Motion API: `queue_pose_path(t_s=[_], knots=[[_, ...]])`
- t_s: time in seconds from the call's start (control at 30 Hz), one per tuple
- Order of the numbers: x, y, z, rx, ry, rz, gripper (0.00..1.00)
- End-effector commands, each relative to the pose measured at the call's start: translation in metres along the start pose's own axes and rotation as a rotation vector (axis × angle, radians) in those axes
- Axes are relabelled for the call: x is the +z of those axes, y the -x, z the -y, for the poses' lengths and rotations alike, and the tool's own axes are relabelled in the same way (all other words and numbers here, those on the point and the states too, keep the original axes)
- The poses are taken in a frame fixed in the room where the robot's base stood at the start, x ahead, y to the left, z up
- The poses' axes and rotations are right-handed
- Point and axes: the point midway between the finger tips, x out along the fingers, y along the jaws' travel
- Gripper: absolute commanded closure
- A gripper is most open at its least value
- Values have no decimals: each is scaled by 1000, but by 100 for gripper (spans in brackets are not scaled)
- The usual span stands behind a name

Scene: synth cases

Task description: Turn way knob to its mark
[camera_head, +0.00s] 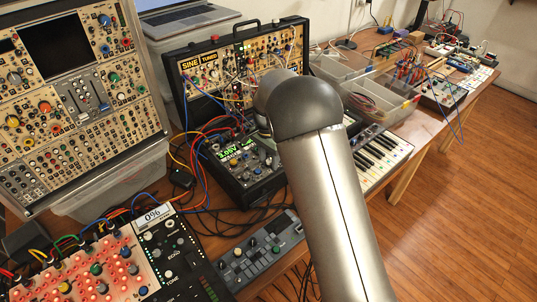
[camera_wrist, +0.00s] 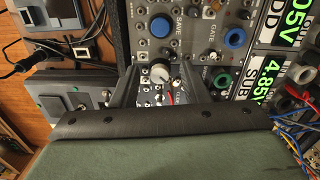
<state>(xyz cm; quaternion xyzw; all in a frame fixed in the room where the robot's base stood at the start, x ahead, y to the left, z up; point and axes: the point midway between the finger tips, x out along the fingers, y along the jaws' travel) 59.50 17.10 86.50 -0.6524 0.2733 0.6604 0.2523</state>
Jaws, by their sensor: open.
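A pale grey-white round knob (camera_wrist: 160,72) stands on a dark synth panel between my fingers in the wrist view. A red mark shows on the panel just below it to the right. I cannot read a label naming it the way knob, nor tell which way it points. My gripper (camera_wrist: 160,84) is open, with one finger on each side of the knob and a gap to both. In the head view my arm hides the gripper. A small synth box with green displays (camera_head: 240,160) shows there left of my arm.
A blue knob (camera_wrist: 160,27) and another blue knob (camera_wrist: 234,38) stand above the fingers in the wrist view. Patch cables (camera_wrist: 295,122) lie at the right. In the head view a grey control strip (camera_head: 262,250) and a keyboard (camera_head: 380,155) flank my arm.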

Motion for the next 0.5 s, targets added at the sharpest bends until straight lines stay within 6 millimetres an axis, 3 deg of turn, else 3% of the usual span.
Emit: queue_pose_path(t_s=[0.23,0.5], knots=[[0,26,1,-3,1,-2,59],[0,91,1,-6,1,-3,59]])
